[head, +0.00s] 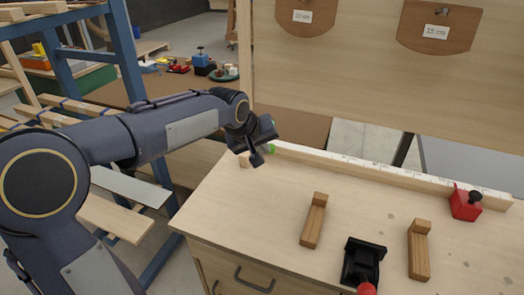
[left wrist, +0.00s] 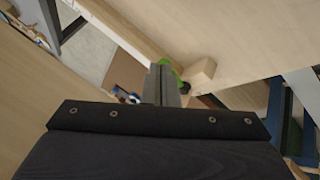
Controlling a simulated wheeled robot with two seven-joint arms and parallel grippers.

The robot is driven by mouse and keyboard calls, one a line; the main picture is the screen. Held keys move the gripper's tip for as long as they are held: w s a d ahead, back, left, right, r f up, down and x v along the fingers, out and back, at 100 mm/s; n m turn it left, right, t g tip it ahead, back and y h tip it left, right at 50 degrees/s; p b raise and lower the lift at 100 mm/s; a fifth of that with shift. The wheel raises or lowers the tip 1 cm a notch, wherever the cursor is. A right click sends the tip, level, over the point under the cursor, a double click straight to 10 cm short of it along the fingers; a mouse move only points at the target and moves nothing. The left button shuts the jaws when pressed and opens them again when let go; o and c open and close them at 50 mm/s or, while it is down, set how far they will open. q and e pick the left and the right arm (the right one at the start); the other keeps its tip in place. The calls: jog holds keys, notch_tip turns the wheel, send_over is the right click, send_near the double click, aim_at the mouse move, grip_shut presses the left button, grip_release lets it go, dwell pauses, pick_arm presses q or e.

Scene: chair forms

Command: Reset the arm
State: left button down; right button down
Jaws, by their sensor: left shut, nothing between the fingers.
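My left arm reaches in from the left in the head view. My left gripper (head: 256,160) hangs over the far left corner of the wooden workbench (head: 280,215). Its fingers are shut with nothing between them, and they also show in the left wrist view (left wrist: 162,85). A small wooden block (head: 244,160) and a green object (head: 270,149) are close beside the gripper; the block (left wrist: 202,72) and the green object (left wrist: 172,70) show in the left wrist view too. I cannot tell whether the gripper touches them. My right gripper is not in view.
Two L-shaped wooden pieces (head: 313,222) (head: 418,255), a black clamp-like tool (head: 362,262) and a red tool (head: 465,203) are on the bench. A white-topped rail (head: 370,173) runs along the back. A blue rack (head: 125,55) stands at the left. The bench's left middle is clear.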

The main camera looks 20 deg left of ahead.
pick_arm(q)
jog(key=shift+s+d+r, duration=0.1)
jog(key=shift+s+r, duration=0.2)
jog(key=shift+r, duration=0.05)
jog(key=s+a+m+h+p, duration=0.1)
jog(key=s+a+m+p, duration=0.15)
jog(key=s, duration=1.45)
jog(key=s+d+f+m, duration=0.1)
jog(key=s+f, duration=0.1)
jog(key=s, duration=0.4)
jog(key=s+d+f+m+g+h, duration=0.1)
jog(key=s+d+f, duration=0.1)
jog(key=s, duration=0.4)
jog(key=shift+s+d+f+p, duration=0.15)
jog(key=shift+s+f+p, duration=0.2)
jog(key=shift+f, duration=0.15)
